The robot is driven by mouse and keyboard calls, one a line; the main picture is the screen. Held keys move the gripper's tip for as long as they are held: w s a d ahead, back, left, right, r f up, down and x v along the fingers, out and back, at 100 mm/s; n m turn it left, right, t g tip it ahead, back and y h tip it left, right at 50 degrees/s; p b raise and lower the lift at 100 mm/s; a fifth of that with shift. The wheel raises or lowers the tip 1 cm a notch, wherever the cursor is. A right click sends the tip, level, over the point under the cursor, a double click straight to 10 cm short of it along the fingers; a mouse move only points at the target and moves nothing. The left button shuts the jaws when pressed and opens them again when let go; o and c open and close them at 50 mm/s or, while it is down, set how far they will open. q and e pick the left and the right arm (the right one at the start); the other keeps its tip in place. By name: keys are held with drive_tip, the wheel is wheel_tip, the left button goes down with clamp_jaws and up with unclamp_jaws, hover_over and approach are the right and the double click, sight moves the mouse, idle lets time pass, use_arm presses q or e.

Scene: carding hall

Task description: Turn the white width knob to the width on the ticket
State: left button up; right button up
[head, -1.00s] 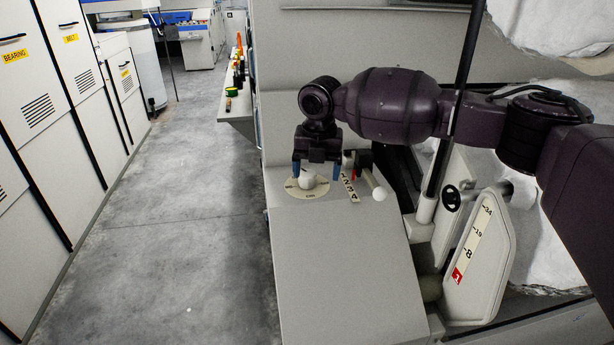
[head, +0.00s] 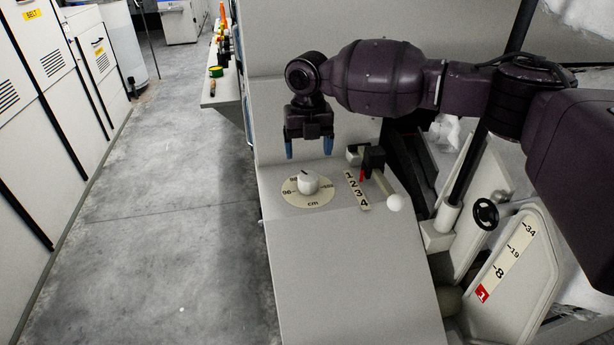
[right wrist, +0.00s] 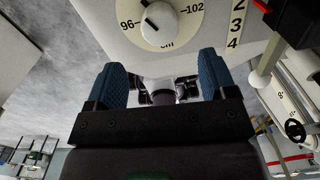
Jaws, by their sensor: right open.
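The white width knob (head: 308,184) sits on a round cream dial (head: 306,204) on the sloping grey panel. The dial is marked in cm, with 96 at the left. A dark pointer line on the knob points toward the top of the dial, near a partly covered number. My right gripper (head: 309,149) is open and empty, above and behind the knob, apart from it. In the right wrist view, the knob (right wrist: 161,24) lies beyond the open blue fingers (right wrist: 163,78), between the 96 and 102 marks. I see no ticket. My left gripper is out of view.
Right of the dial are a 1–4 scale (head: 357,190) and a lever with a white ball (head: 395,203). A small black handwheel (head: 486,214) and a scale plate (head: 507,262) stand further right. The floor aisle (head: 170,200) at left is clear.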

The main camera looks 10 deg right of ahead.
sight(308, 176)
wheel_tip(308, 176, down, 8)
drive_tip(key=shift+f+b, duration=0.15)
drive_tip(key=shift+b, duration=0.15)
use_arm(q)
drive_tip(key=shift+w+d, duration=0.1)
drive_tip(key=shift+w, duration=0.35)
use_arm(e)
drive_tip(key=shift+f, duration=0.5)
drive_tip(key=shift+c, duration=0.3)
drive_tip(key=c, duration=0.9)
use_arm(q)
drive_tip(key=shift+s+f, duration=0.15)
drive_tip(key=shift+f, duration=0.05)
use_arm(e)
drive_tip(key=shift+w, duration=0.1)
